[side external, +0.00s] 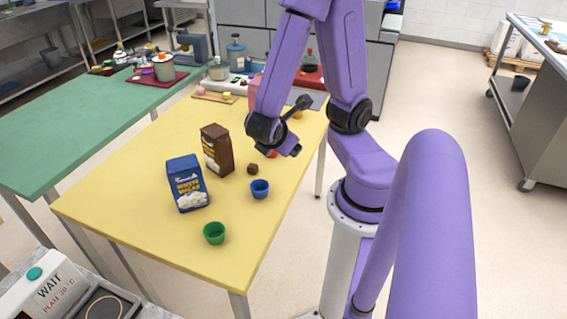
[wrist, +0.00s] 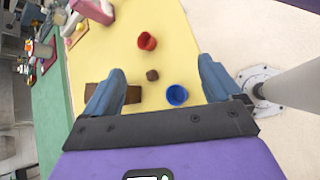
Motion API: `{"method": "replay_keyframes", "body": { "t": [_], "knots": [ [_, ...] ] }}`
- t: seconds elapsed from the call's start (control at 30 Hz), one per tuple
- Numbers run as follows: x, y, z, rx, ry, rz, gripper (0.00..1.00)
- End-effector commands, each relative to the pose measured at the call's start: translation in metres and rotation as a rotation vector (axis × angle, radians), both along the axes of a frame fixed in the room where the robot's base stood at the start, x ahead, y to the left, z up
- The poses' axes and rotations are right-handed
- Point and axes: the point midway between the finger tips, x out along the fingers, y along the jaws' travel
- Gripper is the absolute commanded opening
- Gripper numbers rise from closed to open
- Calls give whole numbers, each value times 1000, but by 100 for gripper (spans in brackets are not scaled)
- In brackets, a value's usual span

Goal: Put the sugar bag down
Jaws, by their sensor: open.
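A blue bag (side external: 187,183) with white and yellow print stands upright on the yellow table (side external: 130,210) in the side view. A brown bag (side external: 217,149) stands just behind it. I cannot read clearly which one is sugar. The brown bag (wrist: 133,94) also shows in the wrist view, partly behind the left finger; the blue bag is not visible there. My gripper (wrist: 161,82) is open, with nothing held between its fingers. It is above the table, to the right of both bags in the side view, apart from them.
A blue cup (side external: 260,189), a green cup (side external: 214,233) and a small brown cube (side external: 252,169) are on the table. A red cup (wrist: 147,41) shows in the wrist view. Several items crowd the table's far end. A green table (side external: 90,130) adjoins at left. The near-left yellow surface is clear.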

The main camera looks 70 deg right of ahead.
Motion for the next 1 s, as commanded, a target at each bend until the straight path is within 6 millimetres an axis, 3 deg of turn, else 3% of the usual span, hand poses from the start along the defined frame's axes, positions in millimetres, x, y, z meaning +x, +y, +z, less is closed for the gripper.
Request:
{"method": "replay_keyframes", "body": {
  "t": [0.3,0.43,0.6,1.0],
  "knots": [
    [-43,91,16,654,71,-95,91],
    [-52,115,28,813,91,-100,91],
    [-57,126,36,893,102,-103,91],
    [-57,126,35,891,102,-106,91]
  ]
}}
